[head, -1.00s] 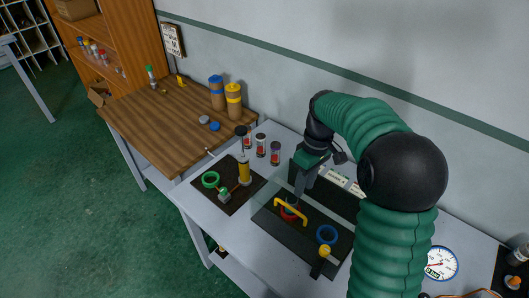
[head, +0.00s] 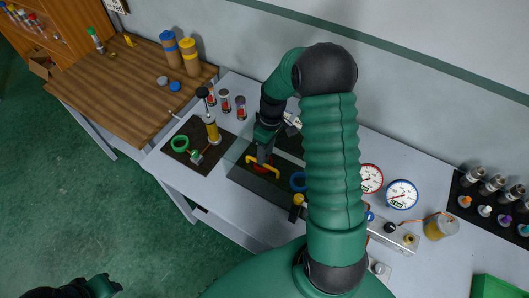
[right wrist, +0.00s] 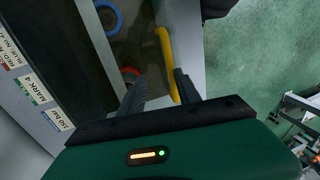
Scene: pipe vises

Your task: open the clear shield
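The clear shield (head: 240,163) is a see-through cover over a dark mat on the grey bench, with a yellow handle (head: 262,169) on it. My right gripper (head: 263,155) is at the handle, pointing down. In the right wrist view its fingers (right wrist: 158,85) are apart, with the yellow handle (right wrist: 166,62) between them, closer to the right finger. Whether they touch is unclear. My left arm's end (head: 95,288) shows only at the bottom left edge; its fingers cannot be made out.
Several small jars stand behind. Gauges (head: 402,194) lie to the right. A wooden table (head: 125,85) is at the left.

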